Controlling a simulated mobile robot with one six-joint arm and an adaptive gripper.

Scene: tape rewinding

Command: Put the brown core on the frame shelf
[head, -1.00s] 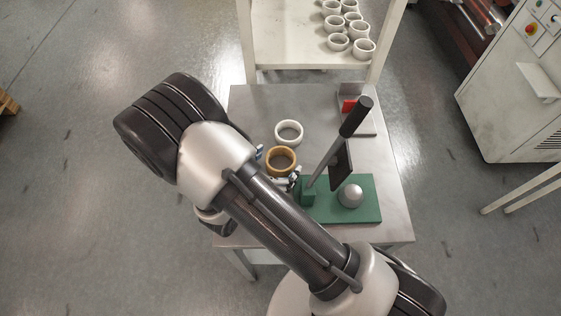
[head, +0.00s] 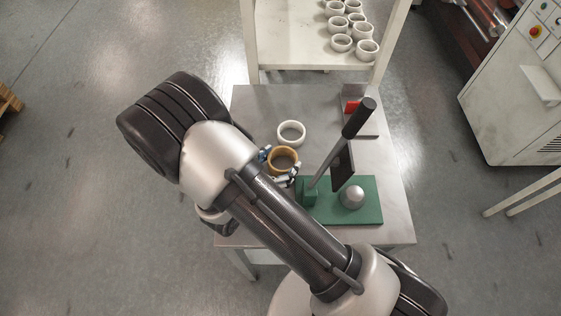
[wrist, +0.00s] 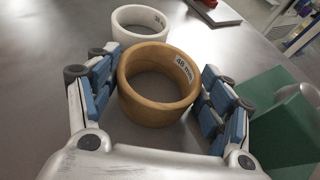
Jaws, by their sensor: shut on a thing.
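The brown core (head: 270,160) is a short, wide ring on the grey metal table, partly behind my arm in the head view. In the wrist view the brown core (wrist: 158,112) stands upright between my fingers, its open top up, with a "48 mm" label inside. My gripper (wrist: 160,88) is shut on it, one blue-padded finger on each side. The core appears to rest on the table. A pale frame shelf (head: 285,52) stands beyond the table's far edge, with several white cores (head: 341,43) on its right part and bare room on its left.
A white core (head: 291,122) lies just beyond the brown one, and it also shows in the wrist view (wrist: 117,37). A green press base (head: 365,212) with a tall black-handled lever (head: 358,118) stands close on the right. A red-marked fixture (head: 352,106) sits at the far right corner.

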